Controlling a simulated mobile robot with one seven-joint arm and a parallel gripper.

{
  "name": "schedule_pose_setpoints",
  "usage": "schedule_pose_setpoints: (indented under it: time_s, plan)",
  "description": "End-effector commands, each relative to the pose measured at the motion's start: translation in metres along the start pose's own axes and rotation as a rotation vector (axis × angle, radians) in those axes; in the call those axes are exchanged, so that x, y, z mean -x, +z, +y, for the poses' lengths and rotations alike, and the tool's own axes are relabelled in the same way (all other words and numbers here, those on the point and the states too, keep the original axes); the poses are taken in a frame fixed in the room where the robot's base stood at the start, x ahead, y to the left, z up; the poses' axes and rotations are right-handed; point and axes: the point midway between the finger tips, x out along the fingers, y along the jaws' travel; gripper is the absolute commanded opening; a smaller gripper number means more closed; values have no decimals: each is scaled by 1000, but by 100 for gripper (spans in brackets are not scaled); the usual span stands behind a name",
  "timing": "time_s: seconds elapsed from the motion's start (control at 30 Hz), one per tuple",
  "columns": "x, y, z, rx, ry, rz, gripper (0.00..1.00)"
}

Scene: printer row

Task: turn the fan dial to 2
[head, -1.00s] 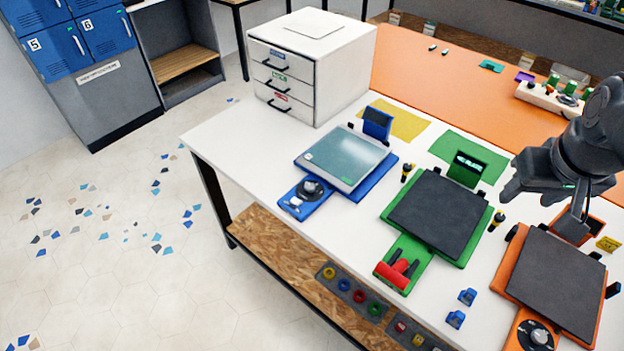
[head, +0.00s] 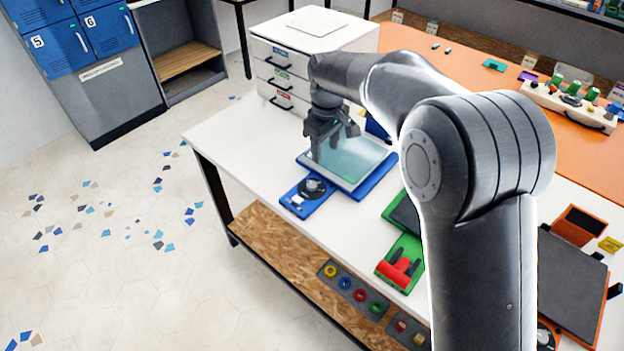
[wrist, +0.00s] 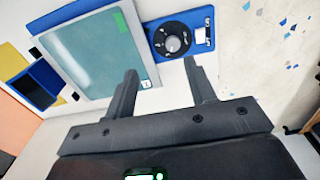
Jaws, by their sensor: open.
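A black round dial (head: 312,188) sits on the blue front panel of the blue printer (head: 350,165). In the wrist view the dial (wrist: 173,38) shows a grey knob with a pale mark, and a small white label stands beside it; the numbers are too small to read. I cannot tell whether this is the fan dial. A second dial (head: 543,338) on the orange printer is mostly hidden by my arm. My gripper (head: 328,152) is open and empty above the blue printer's bed, just behind its dial. In the wrist view its fingers (wrist: 160,68) point toward the dial without touching it.
A white drawer cabinet (head: 310,50) stands behind the blue printer. The white table (head: 225,135) is clear to the left. A shelf (head: 300,255) with small rings is below.

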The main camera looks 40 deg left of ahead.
Motion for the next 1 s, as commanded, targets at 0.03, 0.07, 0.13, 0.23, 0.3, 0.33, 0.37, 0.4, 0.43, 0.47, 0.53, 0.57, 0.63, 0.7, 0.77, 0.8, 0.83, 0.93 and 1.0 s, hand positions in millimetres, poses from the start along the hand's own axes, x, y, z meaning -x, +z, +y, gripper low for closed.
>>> schedule_pose_setpoints:
  time_s: [0.03,0.07,0.13,0.23,0.3,0.33,0.37,0.4,0.43,0.47,0.53,0.57,0.63,0.7,0.77,0.8,0.83,0.93,1.0]
  plan:
    - [-10,-12,-7,28,-6,-8,50]
    - [-14,-16,-10,41,-9,-11,50]
    - [-20,-24,-15,62,-13,-16,50]
    - [-26,-29,-19,77,-15,-18,50]
    - [-32,-29,-19,78,-16,-19,50]
    - [-36,-29,-19,78,-16,-19,50]
    - [-40,-29,-19,77,-17,-20,50]
    - [-46,-28,-20,77,-18,-21,50]
    - [-52,-28,-20,77,-17,-20,50]
    - [-57,-28,-20,76,-18,-20,50]
    - [-72,-28,-20,76,-18,-20,50]
    - [-78,-27,-20,75,-18,-21,50]
    - [-90,-27,-20,75,-16,-20,50]
    - [-103,-27,-20,76,-16,-20,50]
    - [-112,-27,-21,76,-17,-20,50]
    - [-116,-27,-20,75,-16,-19,50]
    - [-120,-27,-20,75,-16,-18,50]
    - [-127,-27,-20,75,-16,-18,50]
    - [-130,-27,-20,75,-15,-18,50]
